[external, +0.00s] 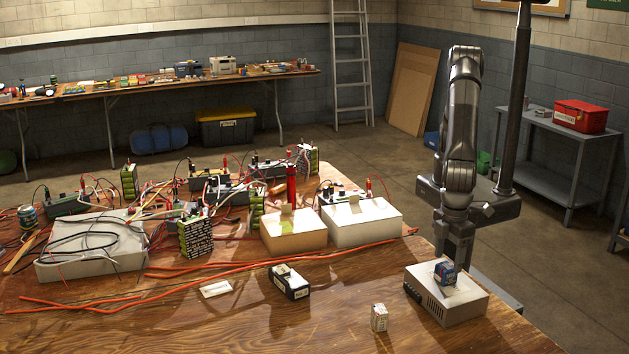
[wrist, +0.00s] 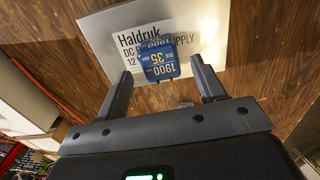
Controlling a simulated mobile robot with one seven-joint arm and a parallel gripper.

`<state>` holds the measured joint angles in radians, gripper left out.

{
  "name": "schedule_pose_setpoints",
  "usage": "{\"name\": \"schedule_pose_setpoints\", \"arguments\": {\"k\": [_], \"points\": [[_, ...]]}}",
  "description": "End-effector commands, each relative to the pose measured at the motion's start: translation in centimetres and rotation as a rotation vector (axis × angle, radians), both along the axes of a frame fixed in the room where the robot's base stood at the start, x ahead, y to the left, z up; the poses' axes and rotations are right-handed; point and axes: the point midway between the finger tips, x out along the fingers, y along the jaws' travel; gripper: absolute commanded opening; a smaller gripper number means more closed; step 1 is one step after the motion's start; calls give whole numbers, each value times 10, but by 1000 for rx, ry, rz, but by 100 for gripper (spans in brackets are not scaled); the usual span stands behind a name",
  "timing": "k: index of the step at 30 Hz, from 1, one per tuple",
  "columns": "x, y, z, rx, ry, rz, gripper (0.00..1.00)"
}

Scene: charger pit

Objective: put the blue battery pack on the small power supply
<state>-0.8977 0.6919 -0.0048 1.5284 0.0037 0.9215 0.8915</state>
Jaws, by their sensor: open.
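The blue battery pack (external: 445,271) rests on top of the small power supply (external: 459,308), a pale box with a vented side near the table's right edge. My gripper (external: 457,258) is at the supply, close behind the pack. In the wrist view my gripper (wrist: 163,65) is open, with one finger to each side of the pack and visible gaps between. The fingertips' exact height against the pack is unclear.
A small white box (external: 379,317) and a black pack (external: 289,281) stand to the left on the wooden table. Larger pale boxes (external: 361,221), green packs (external: 196,236) and tangled cables fill the table's back and left. Bare wood lies around the supply's front.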

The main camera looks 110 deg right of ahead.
Motion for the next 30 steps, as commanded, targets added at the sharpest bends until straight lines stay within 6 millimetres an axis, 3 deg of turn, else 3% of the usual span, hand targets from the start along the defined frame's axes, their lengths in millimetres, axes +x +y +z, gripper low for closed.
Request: {"name": "schedule_pose_setpoints", "arguments": {"k": [6,12,24,28,30], "points": [[1,1,50,3,-3,0,63],[0,0,79,2,-1,0,63],[1,-1,90,1,-1,-1,63],[9,-20,105,13,-12,-5,63],[17,-43,123,27,-25,-8,63]]}}
